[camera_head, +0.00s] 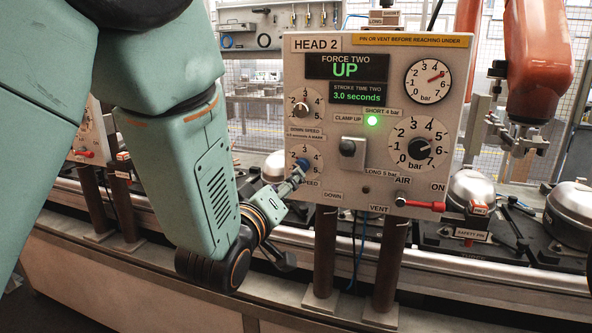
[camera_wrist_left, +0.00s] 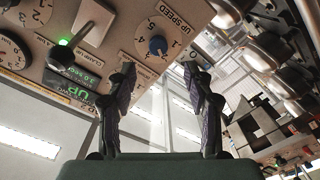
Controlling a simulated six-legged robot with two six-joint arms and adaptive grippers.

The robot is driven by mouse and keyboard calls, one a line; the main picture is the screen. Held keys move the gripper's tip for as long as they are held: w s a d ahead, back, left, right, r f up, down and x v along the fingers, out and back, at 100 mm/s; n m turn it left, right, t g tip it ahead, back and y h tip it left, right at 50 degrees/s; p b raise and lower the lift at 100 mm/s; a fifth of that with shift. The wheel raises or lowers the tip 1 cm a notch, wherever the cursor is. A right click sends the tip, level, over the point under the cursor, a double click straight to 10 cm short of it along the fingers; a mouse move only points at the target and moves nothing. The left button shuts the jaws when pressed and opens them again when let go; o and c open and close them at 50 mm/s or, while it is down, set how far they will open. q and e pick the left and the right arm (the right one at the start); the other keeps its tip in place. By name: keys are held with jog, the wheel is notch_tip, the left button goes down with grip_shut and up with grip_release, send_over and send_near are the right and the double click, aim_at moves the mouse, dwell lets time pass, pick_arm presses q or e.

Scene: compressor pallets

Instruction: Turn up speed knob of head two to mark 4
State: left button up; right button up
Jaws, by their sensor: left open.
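The HEAD 2 panel (camera_head: 290,110) stands upright on two brown posts in the head view. Its blue speed knob (camera_head: 303,166) is at the lower left, on a white dial partly hidden by my gripper. In the wrist view the panel is turned over, and the blue knob (camera_wrist_left: 157,45) sits on the dial labelled UP SPEED. I cannot read its mark. My left gripper (camera_head: 292,182) is at the lower left of this dial. Its fingers (camera_wrist_left: 160,75) are spread, empty, with the knob ahead between the tips and apart from them. My right gripper is not in view.
The DOWN SPEED knob (camera_head: 301,110) is just above. A clamp lever (camera_head: 351,150) and force knob (camera_head: 418,149) are to the right, with a red air valve handle (camera_head: 424,205) below. Compressors (camera_head: 474,188) stand on the line. An orange robot arm (camera_head: 538,65) hangs at right.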

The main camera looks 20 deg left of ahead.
aim_at(302, 165)
pick_arm(q)
jog(key=w, duration=0.7)
jog(key=shift+w+d+r+n, duration=0.15)
jog(key=shift+w+n, duration=0.2)
jog(key=shift+n, duration=0.05)
jog(key=shift+c, duration=0.2)
grip_shut()
